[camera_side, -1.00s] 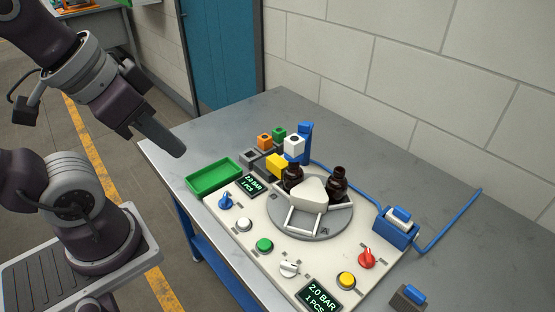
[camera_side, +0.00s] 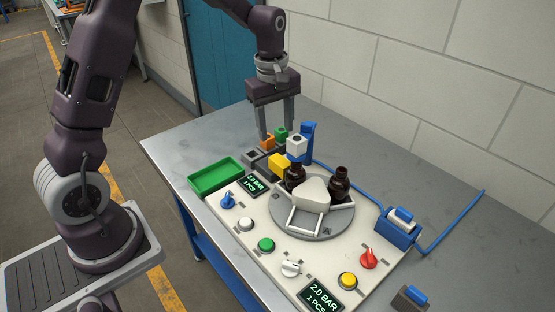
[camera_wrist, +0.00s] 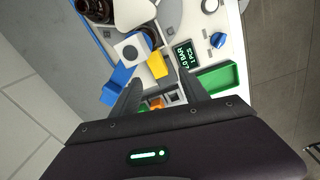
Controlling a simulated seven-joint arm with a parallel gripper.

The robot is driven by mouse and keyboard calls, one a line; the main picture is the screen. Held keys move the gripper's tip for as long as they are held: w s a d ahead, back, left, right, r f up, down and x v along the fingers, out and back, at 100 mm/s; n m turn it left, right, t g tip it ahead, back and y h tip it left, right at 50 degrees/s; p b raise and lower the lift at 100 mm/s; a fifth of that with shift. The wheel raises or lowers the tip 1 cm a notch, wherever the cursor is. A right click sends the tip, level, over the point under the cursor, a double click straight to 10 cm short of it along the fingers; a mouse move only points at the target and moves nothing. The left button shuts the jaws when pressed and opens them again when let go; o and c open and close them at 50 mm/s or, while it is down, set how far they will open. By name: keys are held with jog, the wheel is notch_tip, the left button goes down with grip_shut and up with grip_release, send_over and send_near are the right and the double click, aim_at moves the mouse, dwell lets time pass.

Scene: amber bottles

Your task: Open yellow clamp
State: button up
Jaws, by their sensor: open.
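The yellow clamp (camera_side: 280,166) is a yellow block beside the rotary plate, next to a brown bottle; it also shows in the wrist view (camera_wrist: 157,65). My gripper (camera_side: 277,138) points down above the back of the station, its two fingers apart, with the orange and green blocks close to the fingertips. In the wrist view my gripper (camera_wrist: 163,90) has its fingers spread, with the yellow clamp a little beyond them. I see nothing held between the fingers.
A white-topped block (camera_side: 297,146) and a blue upright (camera_side: 307,140) stand right of the clamp. Brown bottles (camera_side: 340,187) stand on the round plate (camera_side: 285,222). A green tray (camera_side: 216,175) lies to the left. The orange block (camera_side: 267,142) and green block (camera_side: 281,133) stand behind.

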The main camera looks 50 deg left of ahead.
aim_at(278, 158)
jog(key=f, duration=0.2)
jog(key=w+a+f+n, duration=0.1)
jog(key=f, duration=0.1)
jog(key=w+f+n, duration=0.1)
jog(key=f, duration=0.1)
jog(key=shift+a+f+g, duration=0.2)
jog(key=shift+a+g, duration=0.2)
notch_tip(278, 158, down, 6)
jog(key=shift+f, duration=0.25)
grip_shut()
dwell(0.6)
